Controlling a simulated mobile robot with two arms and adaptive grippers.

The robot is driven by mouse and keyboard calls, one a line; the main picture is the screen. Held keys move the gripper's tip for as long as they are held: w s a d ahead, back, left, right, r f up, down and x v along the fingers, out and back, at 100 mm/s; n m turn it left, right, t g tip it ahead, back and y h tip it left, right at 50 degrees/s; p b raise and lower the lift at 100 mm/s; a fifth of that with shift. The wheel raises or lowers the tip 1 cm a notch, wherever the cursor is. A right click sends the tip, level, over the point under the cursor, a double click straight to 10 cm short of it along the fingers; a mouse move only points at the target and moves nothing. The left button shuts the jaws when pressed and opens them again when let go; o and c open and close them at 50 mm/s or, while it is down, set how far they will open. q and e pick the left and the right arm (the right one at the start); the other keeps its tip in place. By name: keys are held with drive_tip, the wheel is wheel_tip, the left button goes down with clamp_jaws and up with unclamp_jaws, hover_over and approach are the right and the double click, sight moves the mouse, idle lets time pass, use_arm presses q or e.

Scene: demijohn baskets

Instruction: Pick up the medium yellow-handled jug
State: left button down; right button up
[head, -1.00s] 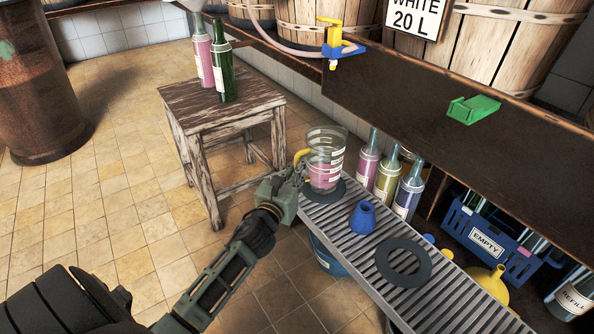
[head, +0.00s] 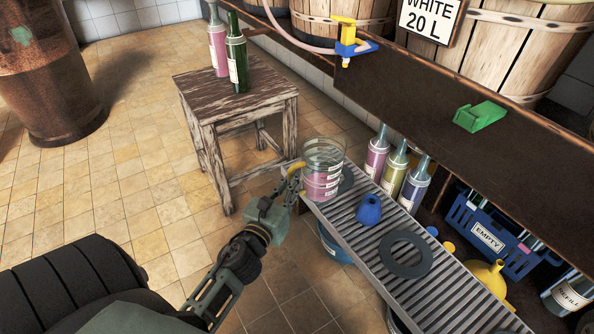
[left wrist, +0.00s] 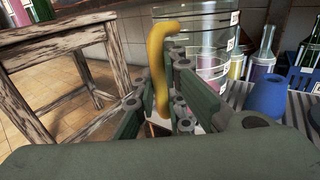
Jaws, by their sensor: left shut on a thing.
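The clear jug (head: 323,172) with a yellow handle and pink liquid is upright at the far left end of the slatted rack (head: 372,238). My left gripper (head: 293,178) is shut on its yellow handle (head: 296,167). In the left wrist view the handle (left wrist: 156,65) stands between the fingers (left wrist: 160,112), with the clear jug body (left wrist: 205,48) just beyond. A dark round pad (head: 348,180) shows to the right of the jug, partly hidden by it. I cannot tell the exact gap under the jug. My right gripper is not in view.
A blue funnel (head: 368,209) and a dark ring (head: 405,255) are on the rack. Several bottles (head: 395,167) stand behind it. A wooden stool (head: 222,105) with two bottles is at the back left. Open tiled floor (head: 130,190) lies left.

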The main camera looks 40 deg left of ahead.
use_arm(q)
drive_tip(key=v, duration=0.7)
drive_tip(key=shift+s+r, duration=0.1)
drive_tip(key=shift+s, duration=0.05)
idle(0.8)
